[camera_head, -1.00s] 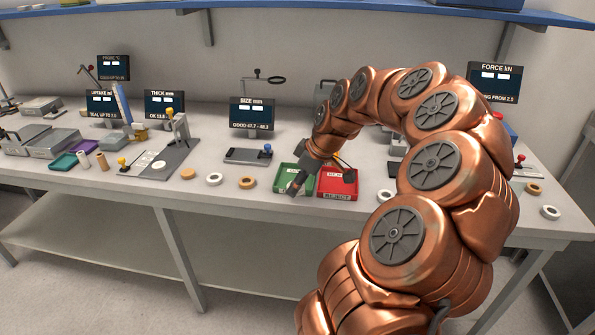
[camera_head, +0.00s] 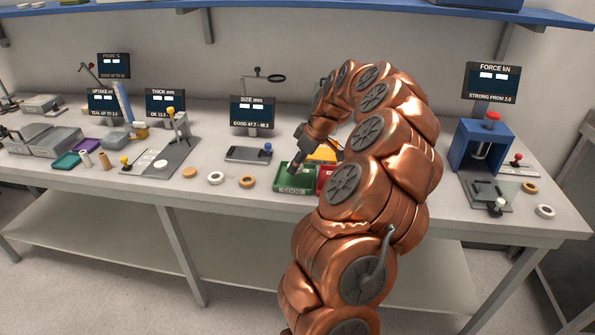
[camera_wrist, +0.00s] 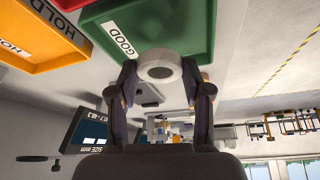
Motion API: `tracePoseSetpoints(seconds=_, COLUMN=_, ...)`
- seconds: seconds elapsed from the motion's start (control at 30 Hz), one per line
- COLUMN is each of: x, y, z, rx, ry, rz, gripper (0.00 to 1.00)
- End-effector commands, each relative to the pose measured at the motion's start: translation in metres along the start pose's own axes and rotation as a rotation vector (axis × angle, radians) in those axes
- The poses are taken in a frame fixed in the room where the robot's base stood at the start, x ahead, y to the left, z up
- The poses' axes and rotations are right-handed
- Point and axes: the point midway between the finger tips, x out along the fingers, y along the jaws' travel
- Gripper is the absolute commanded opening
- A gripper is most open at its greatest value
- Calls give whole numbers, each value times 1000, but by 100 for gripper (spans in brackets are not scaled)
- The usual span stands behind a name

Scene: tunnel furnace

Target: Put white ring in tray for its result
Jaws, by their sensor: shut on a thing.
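My gripper (camera_wrist: 160,92) is shut on a white ring (camera_wrist: 160,66), held between its two fingertips in the wrist view. The ring is at the green tray (camera_wrist: 178,22) labelled GOOD; I cannot tell whether it touches the tray floor. In the head view my gripper (camera_head: 292,172) points down at the green tray (camera_head: 287,189), and the held ring is hidden there. The red tray (camera_head: 322,185) stands just right of the green one, partly behind my arm. An orange tray (camera_head: 322,153) lies behind; the wrist view shows HOLD on it.
A size display (camera_head: 252,116) reads GOOD 47.7 - 48.3; its measured values are too small to read. Another white ring (camera_head: 216,178) and a tan ring (camera_head: 247,182) lie left of the trays. A blue force press (camera_head: 484,147) stands at right, with a white ring (camera_head: 545,211) near it.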

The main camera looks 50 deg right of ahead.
Motion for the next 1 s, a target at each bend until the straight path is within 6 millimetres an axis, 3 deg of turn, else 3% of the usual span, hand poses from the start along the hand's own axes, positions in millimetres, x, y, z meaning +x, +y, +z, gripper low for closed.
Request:
tracePoseSetpoints(seconds=0.4, x=31, y=1, z=13, rx=0, ry=-3, rz=-2, gripper=12)
tracePoseSetpoints(seconds=0.87, x=37, y=2, z=16, rx=-1, ry=-1, rz=0, gripper=12)
tracePoseSetpoints(seconds=0.9, x=36, y=2, z=15, rx=-1, ry=-1, rz=0, gripper=53)
tracePoseSetpoints(seconds=1.0, x=36, y=2, z=15, rx=0, ry=-1, rz=0, gripper=63)
